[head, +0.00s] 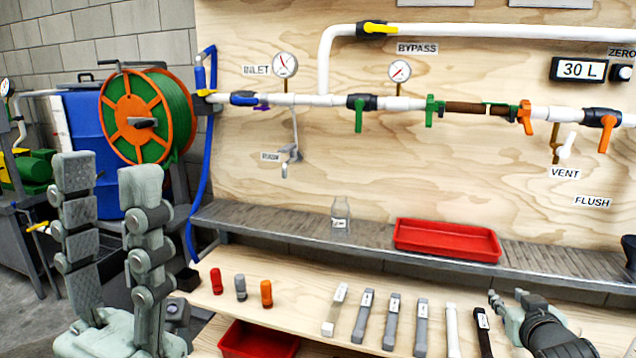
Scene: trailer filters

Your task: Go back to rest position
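My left gripper (108,172) stands large at the left of the head view. Its two grey jointed fingers point up and are spread apart, with nothing between them. It is in front of the blue barrel and left of the shelf. My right gripper (508,295) is at the lower right, seen partly from behind over the lower wooden shelf. Its fingers are small and partly hidden by its own body, so I cannot tell whether they are open or shut. I see nothing clearly held in it.
A red tray (447,240) and a clear bottle (341,216) stand on the grey ledge. A hose reel (148,122) stands behind my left gripper.

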